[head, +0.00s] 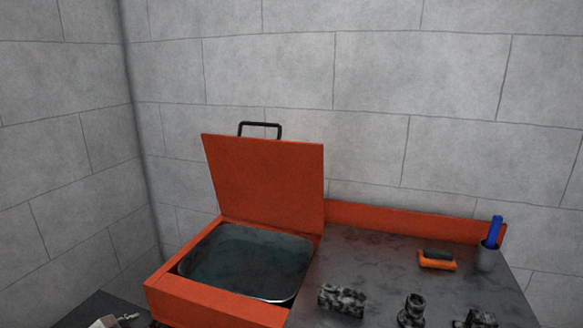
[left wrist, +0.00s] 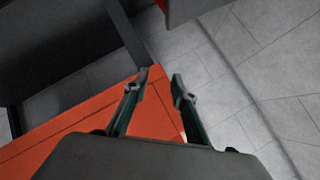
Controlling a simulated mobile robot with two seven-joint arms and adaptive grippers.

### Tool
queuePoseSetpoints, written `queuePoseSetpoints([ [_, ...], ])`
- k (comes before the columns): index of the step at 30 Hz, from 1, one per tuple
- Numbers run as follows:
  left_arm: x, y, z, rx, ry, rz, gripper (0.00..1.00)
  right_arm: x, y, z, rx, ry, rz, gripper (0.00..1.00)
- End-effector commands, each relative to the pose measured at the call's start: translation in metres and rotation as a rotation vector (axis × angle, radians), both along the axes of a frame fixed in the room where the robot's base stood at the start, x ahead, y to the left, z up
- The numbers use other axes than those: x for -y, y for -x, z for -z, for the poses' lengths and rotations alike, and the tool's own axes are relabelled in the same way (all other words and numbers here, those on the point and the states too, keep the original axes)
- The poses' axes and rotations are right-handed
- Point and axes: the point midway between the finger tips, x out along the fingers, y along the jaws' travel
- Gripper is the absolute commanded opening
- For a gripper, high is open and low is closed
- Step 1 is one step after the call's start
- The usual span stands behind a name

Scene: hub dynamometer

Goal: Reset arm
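My left gripper (left wrist: 160,84) shows in the left wrist view with its two fingers apart and nothing visible between them. Behind the fingers are an orange surface (left wrist: 80,128) and grey tiling. My left gripper cannot be made out for certain in the head view. My right gripper is in neither view.
In the head view an orange-rimmed basin (head: 168,300) stands with its orange lid (head: 265,180) raised. Grey block walls stand behind.

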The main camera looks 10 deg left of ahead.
Motion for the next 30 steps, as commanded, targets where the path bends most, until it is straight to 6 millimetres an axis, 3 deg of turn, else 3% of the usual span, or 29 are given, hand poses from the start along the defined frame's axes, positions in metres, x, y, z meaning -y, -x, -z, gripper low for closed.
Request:
queuePoseSetpoints([
  [1,0.024,0.023,0.019,-0.03,-0.019,0.084,0.26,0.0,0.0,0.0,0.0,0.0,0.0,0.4],
  [6,0.086,0.079,0.053,-0.077,-0.061,0.308,0.26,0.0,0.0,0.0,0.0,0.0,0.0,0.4],
  [16,0.169,0.167,0.08,-0.109,-0.073,0.594,0.26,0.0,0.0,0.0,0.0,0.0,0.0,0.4],
  [23,0.208,0.171,0.093,-0.066,0.061,0.484,0.26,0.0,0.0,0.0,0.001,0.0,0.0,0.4],
  [30,0.27,0.178,0.103,-0.019,0.246,0.348,0.26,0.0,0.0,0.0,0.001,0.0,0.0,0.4],
])
